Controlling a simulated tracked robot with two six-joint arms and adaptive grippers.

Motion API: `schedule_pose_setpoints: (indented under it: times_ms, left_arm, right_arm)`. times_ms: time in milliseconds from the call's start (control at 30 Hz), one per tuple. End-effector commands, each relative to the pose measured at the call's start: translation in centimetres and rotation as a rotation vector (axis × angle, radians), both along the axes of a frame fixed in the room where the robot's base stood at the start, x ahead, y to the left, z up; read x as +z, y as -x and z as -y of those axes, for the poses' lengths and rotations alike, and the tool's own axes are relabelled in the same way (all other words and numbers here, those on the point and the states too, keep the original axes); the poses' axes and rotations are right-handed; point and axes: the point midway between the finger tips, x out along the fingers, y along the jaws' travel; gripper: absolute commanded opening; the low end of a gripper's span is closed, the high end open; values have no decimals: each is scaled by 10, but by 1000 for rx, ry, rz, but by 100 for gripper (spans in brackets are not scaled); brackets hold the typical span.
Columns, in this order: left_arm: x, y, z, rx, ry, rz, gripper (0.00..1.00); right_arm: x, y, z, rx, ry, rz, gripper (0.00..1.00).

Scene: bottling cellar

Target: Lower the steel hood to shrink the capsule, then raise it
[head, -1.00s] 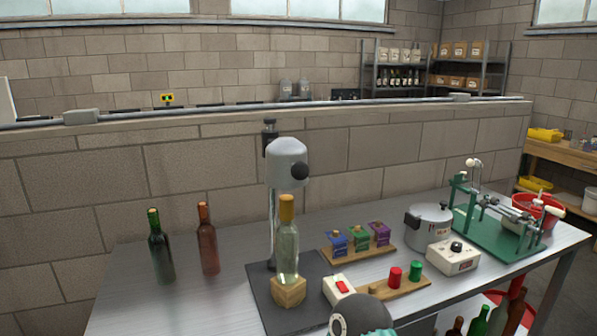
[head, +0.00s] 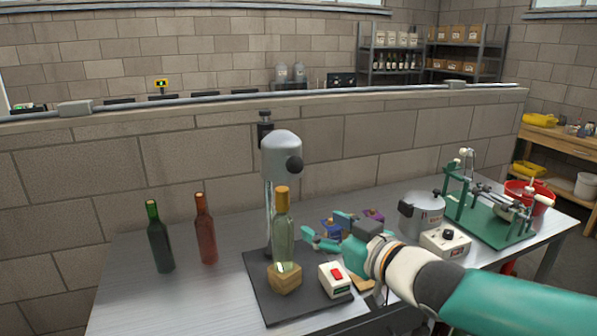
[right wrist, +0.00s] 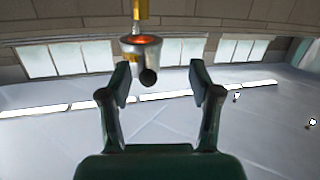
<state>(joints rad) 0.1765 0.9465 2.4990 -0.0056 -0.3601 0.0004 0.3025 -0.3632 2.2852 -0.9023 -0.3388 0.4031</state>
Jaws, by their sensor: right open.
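The steel hood (head: 281,158), with its black knob (head: 294,164), is up on its post above the bottle. The clear green bottle (head: 283,240) stands upright in a wooden block (head: 285,279) on a dark base. Its gold capsule (head: 282,200) is just under the hood. In the right wrist view the hood's open end (right wrist: 141,42) glows orange inside, with the gold capsule (right wrist: 141,10) beside the opening. The knob (right wrist: 148,77) appears between the fingers but beyond them. My right gripper (head: 325,232) is open and empty, right of the bottle and below the knob. My left gripper is out of view.
A white box with a red switch (head: 335,279) stands right of the block. Dark green (head: 159,240) and reddish (head: 206,230) bottles stand at left. A lidded pot (head: 422,214) and a green machine (head: 490,217) are at right. My right arm hides part of the coloured packs.

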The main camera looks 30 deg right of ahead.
Motion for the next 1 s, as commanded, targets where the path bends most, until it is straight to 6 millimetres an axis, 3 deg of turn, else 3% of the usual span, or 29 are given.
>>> schedule_pose_setpoints:
  times_ms: [33,133,233,367,667,1000]
  left_arm:
    - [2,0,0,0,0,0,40]
    - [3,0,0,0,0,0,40]
    - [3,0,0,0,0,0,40]
    - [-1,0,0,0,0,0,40]
    - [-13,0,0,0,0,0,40]
    - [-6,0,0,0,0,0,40]
  right_arm:
    - [26,13,5,-16,36,48,63]
    - [55,30,10,-33,84,103,63]
    - [68,38,12,-39,109,129,63]
    - [70,31,12,-40,114,136,63]
    - [68,-21,13,-38,112,132,63]
    - [72,-93,17,-43,112,131,63]
